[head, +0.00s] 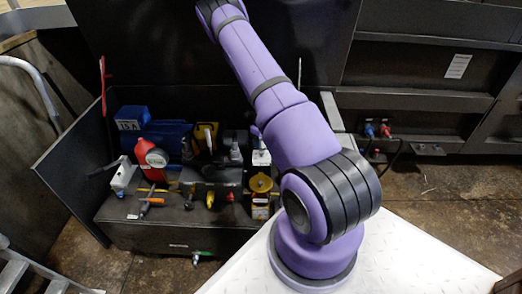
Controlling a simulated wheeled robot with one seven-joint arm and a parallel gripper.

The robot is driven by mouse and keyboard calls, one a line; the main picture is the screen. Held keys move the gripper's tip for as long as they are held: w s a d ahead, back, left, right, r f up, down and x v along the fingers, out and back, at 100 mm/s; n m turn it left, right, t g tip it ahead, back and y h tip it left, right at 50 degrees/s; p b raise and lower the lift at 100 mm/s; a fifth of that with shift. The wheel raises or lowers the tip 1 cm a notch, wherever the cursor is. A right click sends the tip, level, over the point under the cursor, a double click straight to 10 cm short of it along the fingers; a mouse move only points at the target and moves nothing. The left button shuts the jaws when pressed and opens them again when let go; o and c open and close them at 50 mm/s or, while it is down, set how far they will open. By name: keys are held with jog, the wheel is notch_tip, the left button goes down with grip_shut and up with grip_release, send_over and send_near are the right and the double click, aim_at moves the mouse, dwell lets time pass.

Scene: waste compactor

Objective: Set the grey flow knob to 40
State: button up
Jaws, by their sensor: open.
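The compactor's hydraulic unit (130,233) stands low to the left of my purple arm, its top crowded with valves and fittings. A small grey upright fitting (235,152) stands at the back right of this group. I cannot tell whether it is the grey flow knob, and no scale or number 40 is readable. My arm rises from the white deck and leaves the top of the picture. My gripper is out of view.
A blue motor (165,136), a yellow part (205,137), a yellow round piece (261,183) and an orange-handled valve (145,207) crowd the unit. A dark open door panel (70,170) stands at its left. A ladder (35,270) is at lower left. Floor shows in front.

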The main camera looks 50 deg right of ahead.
aim_at(262, 151)
jog(key=shift+f, duration=2.8)
jog(key=c, duration=0.9)
